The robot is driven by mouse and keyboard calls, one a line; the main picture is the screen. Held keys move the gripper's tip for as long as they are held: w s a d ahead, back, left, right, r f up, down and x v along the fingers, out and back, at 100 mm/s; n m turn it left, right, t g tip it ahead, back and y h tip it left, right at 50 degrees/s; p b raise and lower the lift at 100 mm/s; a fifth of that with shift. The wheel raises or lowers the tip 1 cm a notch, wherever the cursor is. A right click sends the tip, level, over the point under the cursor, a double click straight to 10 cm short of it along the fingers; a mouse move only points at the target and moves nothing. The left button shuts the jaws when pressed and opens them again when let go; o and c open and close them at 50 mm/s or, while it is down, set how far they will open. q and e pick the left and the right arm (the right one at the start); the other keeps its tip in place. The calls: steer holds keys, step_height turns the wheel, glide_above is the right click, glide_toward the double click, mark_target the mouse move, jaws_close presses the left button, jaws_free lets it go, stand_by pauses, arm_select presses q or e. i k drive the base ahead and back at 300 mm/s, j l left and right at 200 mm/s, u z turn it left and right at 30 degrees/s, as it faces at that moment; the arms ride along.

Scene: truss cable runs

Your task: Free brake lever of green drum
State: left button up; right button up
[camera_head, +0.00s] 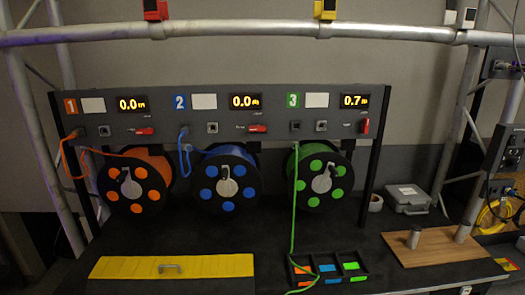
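The red levers above the orange drum (145,131) and the blue drum (257,128) lie flat. The display (353,101) of channel 3 reads 0.7; the other two read 0.0. A green cable (293,225) runs from the green drum down to the table. Neither of my grippers is in view.
The orange drum (135,186) and blue drum (223,182) hang to the left. A black tray (332,282) with coloured compartments and a yellow cover (172,266) lie at the front. A wooden board (435,248) with two grey posts lies right. The truss bar crosses above.

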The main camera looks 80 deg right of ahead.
mark_target(365, 126)
steer(key=z, duration=2.55)
